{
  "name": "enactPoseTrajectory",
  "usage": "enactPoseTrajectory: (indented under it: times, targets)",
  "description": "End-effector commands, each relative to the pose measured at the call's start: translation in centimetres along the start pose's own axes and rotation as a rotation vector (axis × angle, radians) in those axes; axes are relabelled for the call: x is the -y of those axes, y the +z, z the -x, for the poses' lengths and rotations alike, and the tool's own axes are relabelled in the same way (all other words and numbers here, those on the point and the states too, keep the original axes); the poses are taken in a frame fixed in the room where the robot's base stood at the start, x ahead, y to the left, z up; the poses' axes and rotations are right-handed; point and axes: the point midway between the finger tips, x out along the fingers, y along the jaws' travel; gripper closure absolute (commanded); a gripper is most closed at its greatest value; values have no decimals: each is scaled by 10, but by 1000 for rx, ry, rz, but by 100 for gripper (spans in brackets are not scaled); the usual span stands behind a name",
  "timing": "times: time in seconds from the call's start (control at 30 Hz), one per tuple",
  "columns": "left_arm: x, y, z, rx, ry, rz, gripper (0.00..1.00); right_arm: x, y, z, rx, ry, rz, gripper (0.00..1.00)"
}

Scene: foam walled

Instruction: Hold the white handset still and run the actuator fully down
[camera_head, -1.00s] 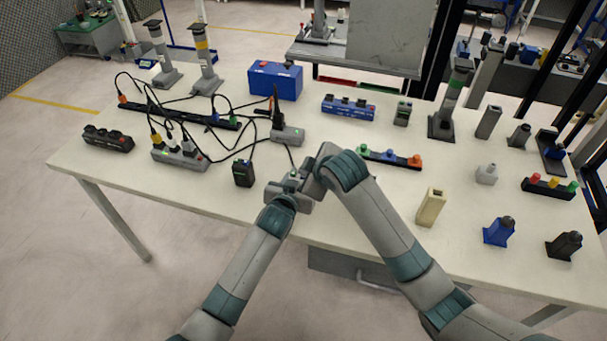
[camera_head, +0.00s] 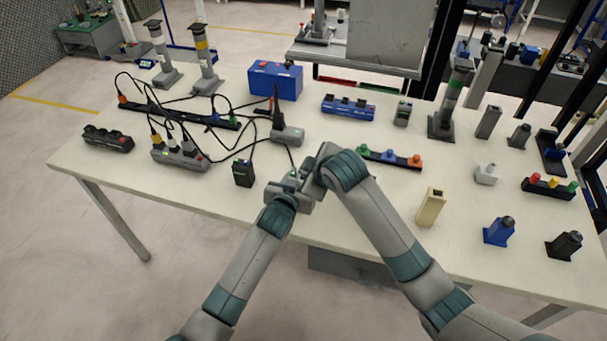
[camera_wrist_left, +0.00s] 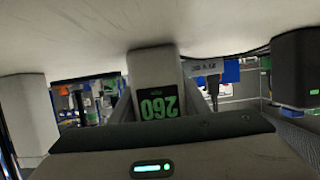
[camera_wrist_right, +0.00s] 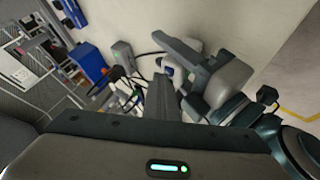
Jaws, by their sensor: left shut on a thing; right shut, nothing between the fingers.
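In the left wrist view a white handset (camera_wrist_left: 151,65) with a dark screen and green digits, upside down and apparently 260, is between the fingers of my left gripper (camera_wrist_left: 160,92), shut on it. In the head view my arms mostly hide the handset. My left gripper (camera_head: 285,188) is low at the table's front edge. My right gripper (camera_head: 303,180) is close beside it, shut and empty; its closed fingers (camera_wrist_right: 165,98) point towards the left gripper in the right wrist view. Column actuators stand at the back: one pale-banded (camera_head: 158,45), one yellow-banded (camera_head: 203,50), one green-banded (camera_head: 450,95).
The white table (camera_head: 340,218) holds a black box (camera_head: 243,173), grey power strip (camera_head: 180,157), loose cables and a blue box (camera_head: 276,80). A cream block (camera_head: 431,207), blue block (camera_head: 498,231) and black block (camera_head: 564,245) stand right. The front middle is fairly clear.

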Motion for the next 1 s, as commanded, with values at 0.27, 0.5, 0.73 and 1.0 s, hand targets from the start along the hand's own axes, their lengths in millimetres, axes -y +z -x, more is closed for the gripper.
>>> enactPoseTrajectory:
  times: [0.27,0.5,0.73,1.0]
  targets:
    - [0,-1,0,-1,0,0,83,-6,-6,8,-1,1,0,100]
    - [0,-1,0,-1,0,0,83,-9,-9,12,0,-1,0,100]
    - [0,-1,0,-1,0,0,83,-9,-9,12,0,0,0,100]
    - [0,0,0,-1,0,0,83,-14,-13,18,-2,1,0,100]
